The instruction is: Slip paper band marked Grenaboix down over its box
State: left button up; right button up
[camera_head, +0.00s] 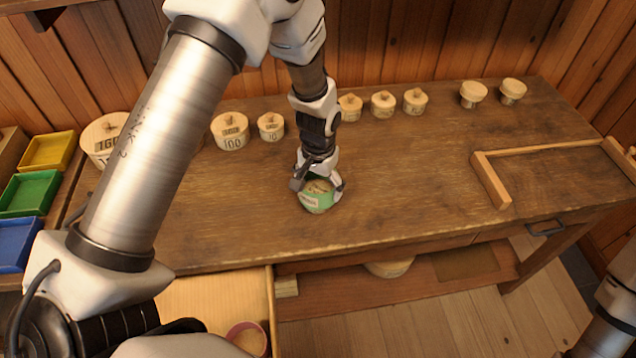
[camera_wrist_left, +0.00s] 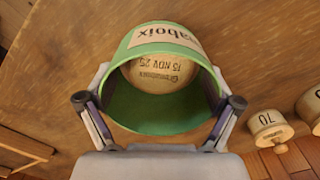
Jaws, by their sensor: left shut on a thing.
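The green paper band (camera_head: 308,203) is a ring with a pale label. In the left wrist view the end of its name reads "aboix" on the band (camera_wrist_left: 160,122). My left gripper (camera_head: 318,186) is shut on the band, one finger on each side. A round wooden box (camera_wrist_left: 161,73) with "15 NOV 25" on its top shows through the ring, nearer the label side than the middle. In the head view the pale box top (camera_head: 319,186) shows within the band. I cannot tell how far down the band sits. My right gripper is out of view.
Several round wooden boxes stand along the back, among them one marked 100 (camera_head: 231,142). A wooden rail (camera_head: 492,181) lies at right on the worktable (camera_head: 420,170). Yellow, green and blue trays (camera_head: 30,193) are at far left. An open drawer (camera_head: 200,300) sticks out in front.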

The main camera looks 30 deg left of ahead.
pick_arm(q)
jog(key=shift+f, duration=0.35)
dwell(0.4)
jog(key=o, duration=0.5)
jog(key=shift+r, duration=0.1)
dwell(0.5)
jog(key=shift+r+p, duration=0.7)
jog(key=shift+p, duration=0.15)
notch_tip(320, 180, up, 7)
jog(key=p, duration=0.6)
